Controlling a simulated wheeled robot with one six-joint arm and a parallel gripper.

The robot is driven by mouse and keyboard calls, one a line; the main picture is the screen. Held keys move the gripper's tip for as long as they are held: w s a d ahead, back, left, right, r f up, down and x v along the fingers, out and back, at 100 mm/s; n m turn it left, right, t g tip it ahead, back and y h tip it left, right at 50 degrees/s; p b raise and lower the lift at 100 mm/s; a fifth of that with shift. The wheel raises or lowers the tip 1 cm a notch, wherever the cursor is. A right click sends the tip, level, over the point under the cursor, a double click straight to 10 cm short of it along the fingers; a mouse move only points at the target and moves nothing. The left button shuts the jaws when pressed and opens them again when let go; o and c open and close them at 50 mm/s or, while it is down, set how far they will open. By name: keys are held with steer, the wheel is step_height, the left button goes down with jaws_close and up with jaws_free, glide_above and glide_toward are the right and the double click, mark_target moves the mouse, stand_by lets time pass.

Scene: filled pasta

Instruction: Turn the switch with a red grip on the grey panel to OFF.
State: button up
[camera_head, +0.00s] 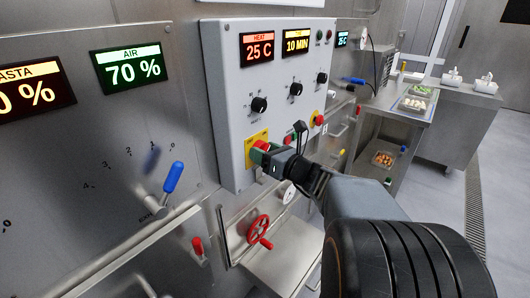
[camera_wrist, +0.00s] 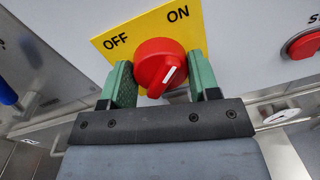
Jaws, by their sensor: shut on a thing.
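The switch with a red grip (camera_wrist: 160,62) sits on a yellow plate (camera_wrist: 118,55) marked OFF at upper left and ON at upper right. The white line on the grip slants up to the right, towards the ON side. In the head view the red grip (camera_head: 262,145) is at the lower left of the grey panel (camera_head: 226,90), partly hidden by my gripper (camera_head: 262,155). In the wrist view my gripper (camera_wrist: 163,82) has its green fingers on either side of the red grip, shut on it.
A red button (camera_wrist: 303,44) is to the right of the plate. Black knobs (camera_head: 259,105) are above the switch on the panel. A blue-handled lever (camera_head: 173,177) sticks out at the left, and a red valve wheel (camera_head: 258,230) is below.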

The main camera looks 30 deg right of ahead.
steer(key=c, duration=0.3)
steer(key=shift+f+b, duration=0.1)
steer(key=shift+b, duration=0.25)
steer(key=n+b, duration=0.1)
steer(key=b, duration=0.1)
steer(key=n+b, duration=0.1)
steer(key=b, duration=0.1)
steer(key=shift+f+n, duration=0.3)
steer(key=shift+n, duration=0.1)
steer(key=n+b, duration=0.5)
steer(key=b, duration=0.3)
steer(key=shift+f+n+y, duration=0.1)
steer(key=shift+n+y, duration=0.2)
steer(key=n+b, duration=0.5)
steer(key=b, duration=0.2)
steer(key=shift+n, duration=0.3)
steer(key=n+b, duration=0.3)
steer(key=shift+y, duration=0.3)
steer(key=shift+r+n+b, duration=0.3)
steer(key=shift+n+b, duration=0.5)
steer(key=shift+b, duration=0.1)
